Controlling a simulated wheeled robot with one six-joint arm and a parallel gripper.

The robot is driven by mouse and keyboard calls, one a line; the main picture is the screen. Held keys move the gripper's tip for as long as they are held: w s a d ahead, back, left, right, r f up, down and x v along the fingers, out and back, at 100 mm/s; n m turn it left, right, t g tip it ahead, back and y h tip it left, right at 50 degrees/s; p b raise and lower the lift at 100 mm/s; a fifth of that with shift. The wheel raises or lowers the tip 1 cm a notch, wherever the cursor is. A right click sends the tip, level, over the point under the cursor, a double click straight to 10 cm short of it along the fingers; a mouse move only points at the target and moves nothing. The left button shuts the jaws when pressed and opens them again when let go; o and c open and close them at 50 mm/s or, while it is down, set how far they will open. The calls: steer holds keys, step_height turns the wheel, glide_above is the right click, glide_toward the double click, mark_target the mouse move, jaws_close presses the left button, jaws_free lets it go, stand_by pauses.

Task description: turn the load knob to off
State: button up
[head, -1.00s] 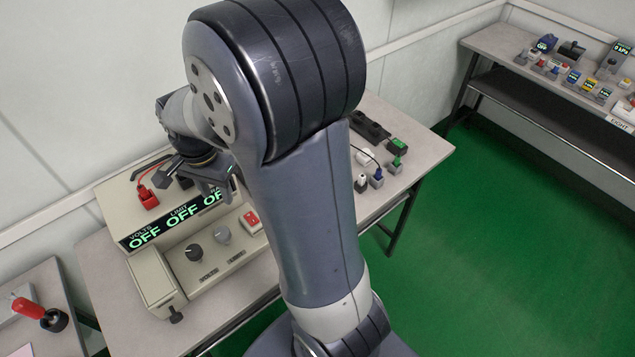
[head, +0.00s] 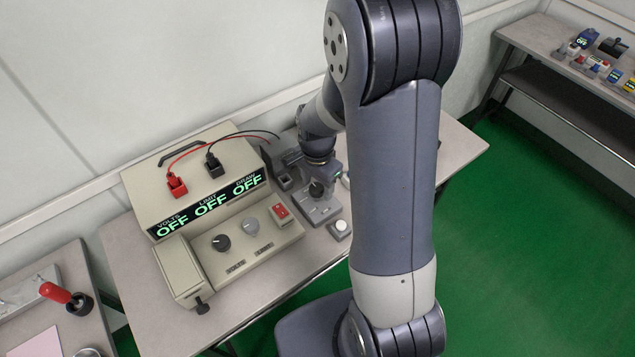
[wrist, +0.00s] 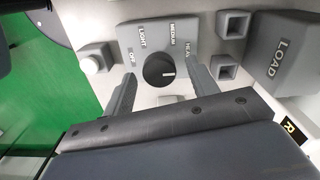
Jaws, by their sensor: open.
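The load knob (wrist: 158,70) is round and black with a white pointer mark, on a grey plate (wrist: 130,38) lettered OFF, LIGHT, MEDIUM and HEAVY in the wrist view. Its mark points right, on the HEAVY side, away from OFF. My gripper (wrist: 161,76) is open, with one finger on each side of the knob; a gap shows on both sides. In the head view the knob (head: 316,189) is on the grey load unit (head: 322,211) right of the power supply, with my gripper (head: 322,172) just above it. How far the fingertips reach down is unclear.
A white push button (wrist: 91,65) and two square sockets (wrist: 233,23) flank the plate. A raised block marked LOAD (wrist: 288,50) stands right. The beige power supply (head: 185,260) has two knobs, a red switch and OFF displays, with red and black leads behind.

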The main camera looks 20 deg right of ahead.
steer(key=shift+c, duration=0.2)
steer(key=c, duration=1)
steer(key=shift+o, duration=0.2)
